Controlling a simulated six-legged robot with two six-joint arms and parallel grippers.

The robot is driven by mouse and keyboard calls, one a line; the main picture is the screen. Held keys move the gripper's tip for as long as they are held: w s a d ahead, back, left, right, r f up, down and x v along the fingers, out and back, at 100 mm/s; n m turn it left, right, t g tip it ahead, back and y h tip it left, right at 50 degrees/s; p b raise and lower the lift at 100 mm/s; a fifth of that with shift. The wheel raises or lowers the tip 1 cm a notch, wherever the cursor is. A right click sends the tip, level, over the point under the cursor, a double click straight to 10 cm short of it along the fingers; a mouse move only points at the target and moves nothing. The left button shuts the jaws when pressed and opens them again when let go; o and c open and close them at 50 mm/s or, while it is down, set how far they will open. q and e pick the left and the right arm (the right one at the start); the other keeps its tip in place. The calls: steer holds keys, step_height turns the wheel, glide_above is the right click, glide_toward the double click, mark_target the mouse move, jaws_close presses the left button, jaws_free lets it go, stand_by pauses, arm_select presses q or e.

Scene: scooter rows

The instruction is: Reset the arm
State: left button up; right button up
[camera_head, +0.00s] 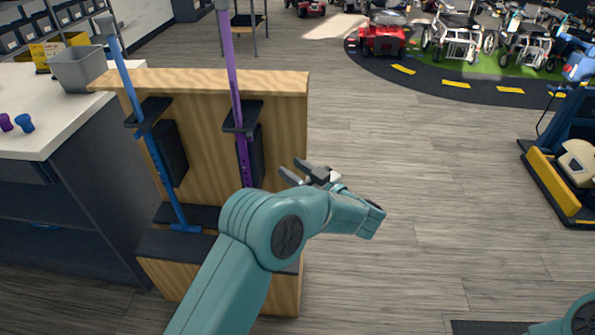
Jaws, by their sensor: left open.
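My left arm reaches in from the bottom, a teal arm bent at the elbow. Its left gripper (296,172) is open and empty, with its dark fingers pointing up and left in front of the right edge of a wooden stand (280,120). A purple pole (231,65) and a blue pole (131,90) stand in black holders on that stand. The purple pole's lower end is hidden behind my arm. A teal part of my right arm shows at the bottom right corner, and its gripper is out of view.
A white counter (30,135) at the left holds a grey bin (77,68) and small purple and blue pieces. Scooters, including a red one (382,38), stand at the back. A blue and yellow machine (552,185) is at the right. The middle floor is clear.

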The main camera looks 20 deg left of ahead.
arm_select(q)
steer(key=shift+w, duration=0.1)
stand_by(0.3)
steer(key=s+a+f+m+p, duration=0.2)
steer(key=a+f+p, duration=0.15)
steer(key=a, duration=0.75)
step_height(320, 180, down, 8)
steer(key=s+m+t+h, duration=0.2)
steer(key=m+t+h, duration=0.1)
steer(key=m+h, duration=0.25)
steer(key=s+d+f+m+g+h+p, duration=0.1)
steer(key=s+d+f+m+g+h, duration=0.2)
steer(key=s+d+f+h, duration=0.85)
steer(key=s+d+f+g+h, duration=0.1)
steer(key=s+d+g, duration=0.2)
steer(key=s, duration=0.6)
steer(key=s+d+f+g+h, duration=0.1)
steer(key=s+d+g, duration=0.3)
steer(key=s, duration=0.5)
steer(key=shift+d+f+m+h, duration=0.35)
steer(key=shift+d+h, duration=0.35)
steer(key=shift+d, duration=0.45)
